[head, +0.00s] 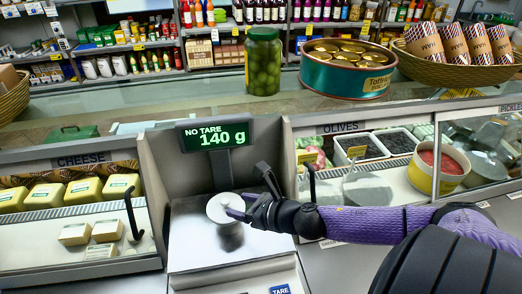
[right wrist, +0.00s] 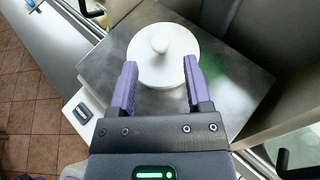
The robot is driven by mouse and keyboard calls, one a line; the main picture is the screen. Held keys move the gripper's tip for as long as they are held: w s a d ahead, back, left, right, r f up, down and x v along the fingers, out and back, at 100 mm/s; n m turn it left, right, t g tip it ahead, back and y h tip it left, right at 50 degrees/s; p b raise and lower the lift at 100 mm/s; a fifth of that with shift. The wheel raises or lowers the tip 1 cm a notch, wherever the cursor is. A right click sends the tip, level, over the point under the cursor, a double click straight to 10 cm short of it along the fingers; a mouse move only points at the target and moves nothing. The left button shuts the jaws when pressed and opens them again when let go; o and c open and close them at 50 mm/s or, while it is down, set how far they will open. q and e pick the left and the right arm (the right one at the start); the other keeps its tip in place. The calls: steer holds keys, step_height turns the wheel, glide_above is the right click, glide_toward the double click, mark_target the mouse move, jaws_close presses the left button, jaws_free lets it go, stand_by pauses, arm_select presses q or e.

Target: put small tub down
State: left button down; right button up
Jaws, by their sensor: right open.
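A small white tub (head: 222,208) with a round lid and knob stands upright on the metal plate of the scale (head: 200,248). The scale's display (head: 217,134) reads "NO TARE 140 g". In the right wrist view the tub (right wrist: 161,50) sits on the plate between the purple fingers. My right gripper (right wrist: 160,88) is open, with its fingers to either side of the tub's near part and gaps visible beside them. In the head view the right gripper (head: 236,207) reaches the tub from the right. My left gripper is not in view.
Cheese blocks (head: 85,192) lie in the case at left; an olives compartment (head: 372,146) is at right. On the counter above stand a jar of olives (head: 263,66), a round tin (head: 347,72) and a basket (head: 455,70). The plate around the tub is clear.

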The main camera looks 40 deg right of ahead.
steer(key=p+v, duration=0.1)
steer(key=v, duration=0.5)
steer(key=shift+s+p, duration=0.15)
steer(key=shift+p, duration=0.2)
steer(key=shift+d, duration=0.1)
